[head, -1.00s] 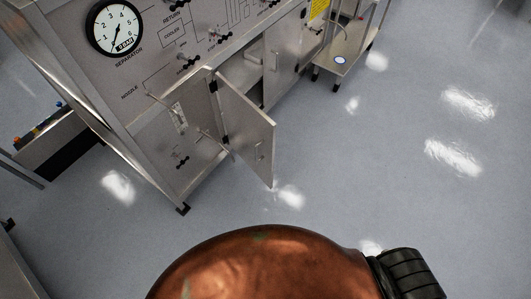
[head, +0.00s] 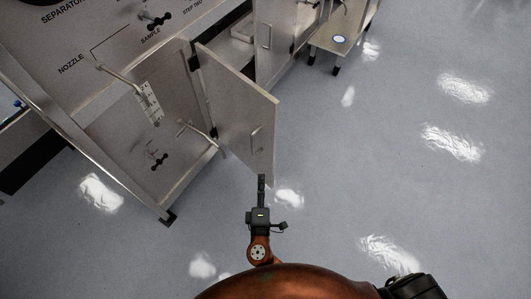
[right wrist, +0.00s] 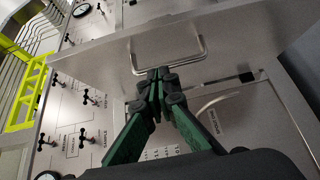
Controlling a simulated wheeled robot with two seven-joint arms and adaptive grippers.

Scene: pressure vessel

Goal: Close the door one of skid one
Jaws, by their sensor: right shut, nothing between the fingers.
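The skid's grey metal door (head: 232,105) stands open, swung out from its hinges at the left, with a bar handle (head: 256,141) on its face. My right gripper (head: 262,178) is shut and empty, close by the door's lower outer corner in the head view. In the right wrist view the door panel (right wrist: 225,32) spans the upper part, and its handle (right wrist: 203,50) is just beyond the shut fingertips (right wrist: 157,76). I cannot tell whether the fingertips touch the door or handle. My left gripper is not in view.
A low stand (head: 345,35) is at the upper right. The grey floor (head: 400,190) to the right is clear.

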